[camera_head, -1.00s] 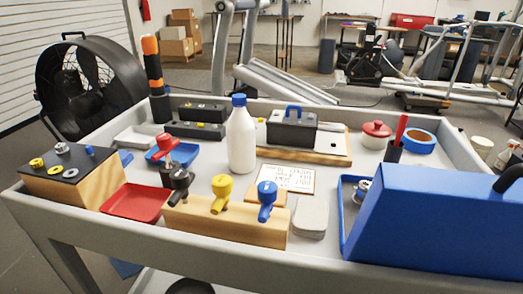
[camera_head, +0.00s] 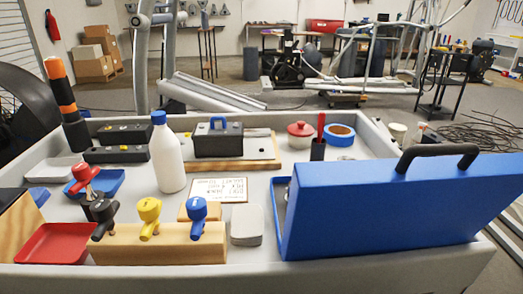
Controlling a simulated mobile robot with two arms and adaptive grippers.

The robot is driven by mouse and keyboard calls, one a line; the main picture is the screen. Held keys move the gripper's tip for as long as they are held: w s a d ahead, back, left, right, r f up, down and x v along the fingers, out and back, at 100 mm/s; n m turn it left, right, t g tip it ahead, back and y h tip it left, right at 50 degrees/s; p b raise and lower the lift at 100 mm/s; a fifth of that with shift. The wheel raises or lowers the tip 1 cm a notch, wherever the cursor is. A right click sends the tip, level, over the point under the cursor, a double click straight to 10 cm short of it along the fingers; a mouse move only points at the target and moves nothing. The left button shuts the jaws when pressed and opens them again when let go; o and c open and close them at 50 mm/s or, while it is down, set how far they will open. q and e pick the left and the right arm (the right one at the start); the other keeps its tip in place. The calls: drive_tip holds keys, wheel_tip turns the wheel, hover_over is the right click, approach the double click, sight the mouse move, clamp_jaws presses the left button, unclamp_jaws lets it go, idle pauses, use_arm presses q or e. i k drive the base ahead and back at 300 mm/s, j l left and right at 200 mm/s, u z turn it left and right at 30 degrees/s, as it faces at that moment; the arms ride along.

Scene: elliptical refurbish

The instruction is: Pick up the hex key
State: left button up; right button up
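No hex key can be clearly made out in the camera_head view. A wooden block (camera_head: 165,249) at the front left carries a black handled piece (camera_head: 103,216), a yellow one (camera_head: 149,216) and a blue one (camera_head: 197,215); I cannot tell what these tools are. Neither of my grippers is in view.
A grey cart top (camera_head: 330,170) with raised edges holds everything. A white bottle (camera_head: 168,155), a red tray (camera_head: 55,243), a small black toolbox (camera_head: 218,143), a red-lidded pot (camera_head: 301,134), blue tape (camera_head: 340,134) and a written card (camera_head: 219,190) stand around. A fan (camera_head: 22,115) is left.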

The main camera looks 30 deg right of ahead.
sight(103, 211)
drive_tip(key=k+l+z, duration=0.1)
drive_tip(key=k+l, duration=0.3)
drive_tip(key=l, duration=0.2)
drive_tip(key=k+l+z, duration=0.15)
drive_tip(key=k+l, duration=0.05)
drive_tip(key=l, duration=0.1)
